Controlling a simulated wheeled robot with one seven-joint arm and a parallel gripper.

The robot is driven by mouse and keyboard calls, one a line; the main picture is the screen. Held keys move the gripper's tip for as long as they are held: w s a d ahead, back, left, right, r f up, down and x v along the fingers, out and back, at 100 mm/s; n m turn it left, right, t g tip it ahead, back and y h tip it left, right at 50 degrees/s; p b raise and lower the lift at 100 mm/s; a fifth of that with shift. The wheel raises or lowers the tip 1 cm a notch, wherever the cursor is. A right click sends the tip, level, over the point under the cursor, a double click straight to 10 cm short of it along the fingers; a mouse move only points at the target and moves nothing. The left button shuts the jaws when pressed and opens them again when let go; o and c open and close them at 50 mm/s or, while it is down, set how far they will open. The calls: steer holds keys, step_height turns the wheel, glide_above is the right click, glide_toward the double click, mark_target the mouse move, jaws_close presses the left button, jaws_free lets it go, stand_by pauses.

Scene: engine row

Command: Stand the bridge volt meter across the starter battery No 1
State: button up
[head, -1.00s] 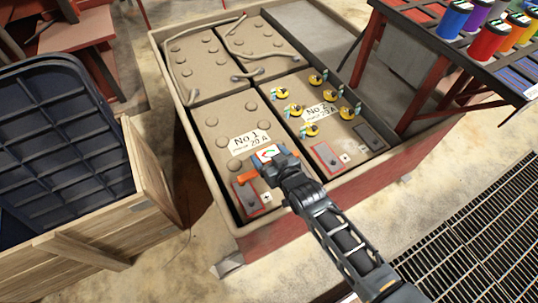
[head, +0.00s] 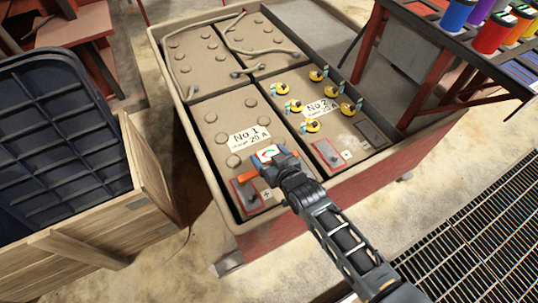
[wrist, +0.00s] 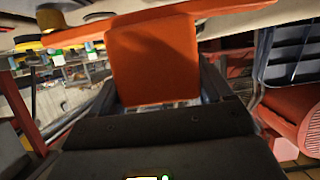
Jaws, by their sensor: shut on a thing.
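The starter battery No 1 (head: 230,115) is the near left battery in the case, tan, with a "No 1" label and a red-edged terminal plate at its near end. My gripper (head: 272,166) is over its near right part in the head view. It is shut on the bridge volt meter (head: 267,153), which has a white dial and an orange body showing at the left of the jaws. In the wrist view an orange face of the meter (wrist: 153,55) fills the upper middle. Whether the meter touches the battery is unclear.
Battery No 2 (head: 345,135), with several yellow caps, sits right beside it. The case rim (head: 185,130) surrounds the batteries. A wooden crate (head: 150,195) stands at left. A rack with coloured cups (head: 497,32) overhangs the upper right. Floor grating (head: 470,230) lies at lower right.

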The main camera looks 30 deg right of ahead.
steer(key=shift+r, duration=0.25)
steer(key=shift+r+p, duration=0.9)
steer(key=shift+p, duration=0.05)
steer(key=shift+f+b, duration=1.05)
steer(key=shift+f, duration=0.05)
stand_by(1.0)
steer(key=o, duration=1.2)
steer(key=p+v, duration=0.1)
steer(key=v, duration=0.6)
steer(key=shift+s+r, duration=0.2)
steer(key=shift+s, duration=0.15)
